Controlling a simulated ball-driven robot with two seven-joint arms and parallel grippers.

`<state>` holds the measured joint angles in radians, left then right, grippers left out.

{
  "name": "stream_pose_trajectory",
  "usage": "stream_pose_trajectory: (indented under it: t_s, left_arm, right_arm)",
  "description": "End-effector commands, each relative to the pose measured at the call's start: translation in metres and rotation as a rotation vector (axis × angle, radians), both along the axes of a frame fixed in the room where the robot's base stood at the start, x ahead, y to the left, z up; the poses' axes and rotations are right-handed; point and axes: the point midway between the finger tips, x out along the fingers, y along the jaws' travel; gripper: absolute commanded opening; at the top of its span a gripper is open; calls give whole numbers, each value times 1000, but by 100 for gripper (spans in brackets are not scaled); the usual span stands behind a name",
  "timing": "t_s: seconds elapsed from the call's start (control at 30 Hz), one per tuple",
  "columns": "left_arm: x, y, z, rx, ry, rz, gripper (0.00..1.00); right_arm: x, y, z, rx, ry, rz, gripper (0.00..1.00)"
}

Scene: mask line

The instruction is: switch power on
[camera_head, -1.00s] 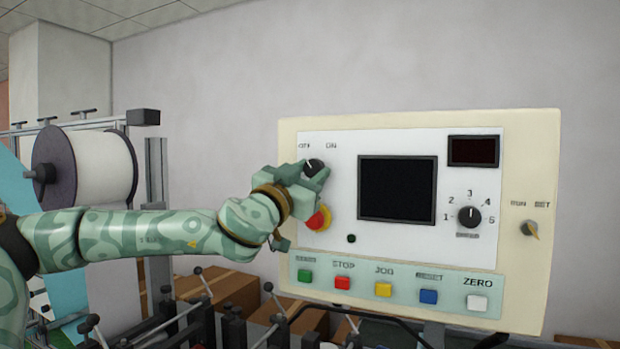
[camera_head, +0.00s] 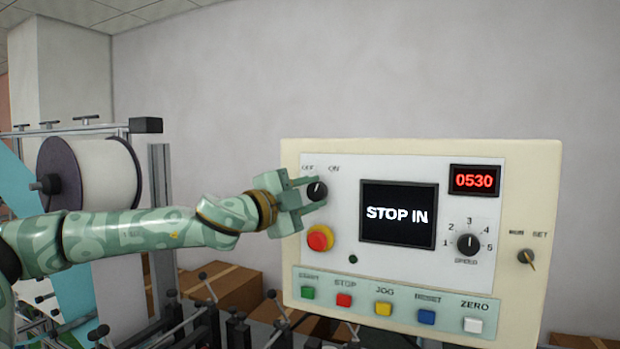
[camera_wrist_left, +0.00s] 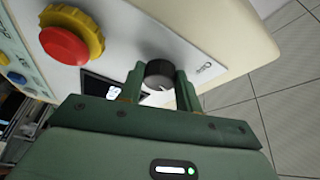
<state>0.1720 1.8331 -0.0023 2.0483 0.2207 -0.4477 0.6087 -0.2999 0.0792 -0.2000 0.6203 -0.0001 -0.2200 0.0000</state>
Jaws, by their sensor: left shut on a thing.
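The black power knob (camera_head: 317,191) sits at the upper left of the control panel (camera_head: 420,165), below the OFF and ON labels. Its white pointer is turned toward the ON side. My left gripper (camera_head: 318,193) is shut on the knob, with a finger on either side. In the left wrist view the knob (camera_wrist_left: 159,73) shows between the two green fingers. The screen (camera_head: 399,213) reads "STOP IN" and the red display (camera_head: 474,180) reads 0530. My right gripper is not in view.
A red and yellow stop button (camera_head: 320,238) sits just below the knob. The speed dial (camera_head: 467,244) and mode switch (camera_head: 526,257) are on the right. Several coloured buttons line the bottom. A white roll (camera_head: 90,172) stands at the left.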

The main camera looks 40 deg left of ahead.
Motion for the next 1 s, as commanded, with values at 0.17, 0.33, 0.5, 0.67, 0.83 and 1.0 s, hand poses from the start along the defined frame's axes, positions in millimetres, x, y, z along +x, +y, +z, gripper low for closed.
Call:
stream_pose_trajectory:
  t_s: [0.17,0.33,0.5,0.67,0.83,1.0]
  left_arm:
    - [0,0,5,130,43,1,11]
    - [0,0,4,222,72,1,11]
    - [0,0,3,281,90,-1,11]
    - [0,0,2,309,98,0,11]
    - [0,0,1,319,101,-1,11]
    - [0,0,1,319,102,0,11]
  right_arm:
    - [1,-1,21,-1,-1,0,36]
    - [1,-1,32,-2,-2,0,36]
    - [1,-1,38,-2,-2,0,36]
    - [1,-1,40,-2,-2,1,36]
    - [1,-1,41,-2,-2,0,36]
    - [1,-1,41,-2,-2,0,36]
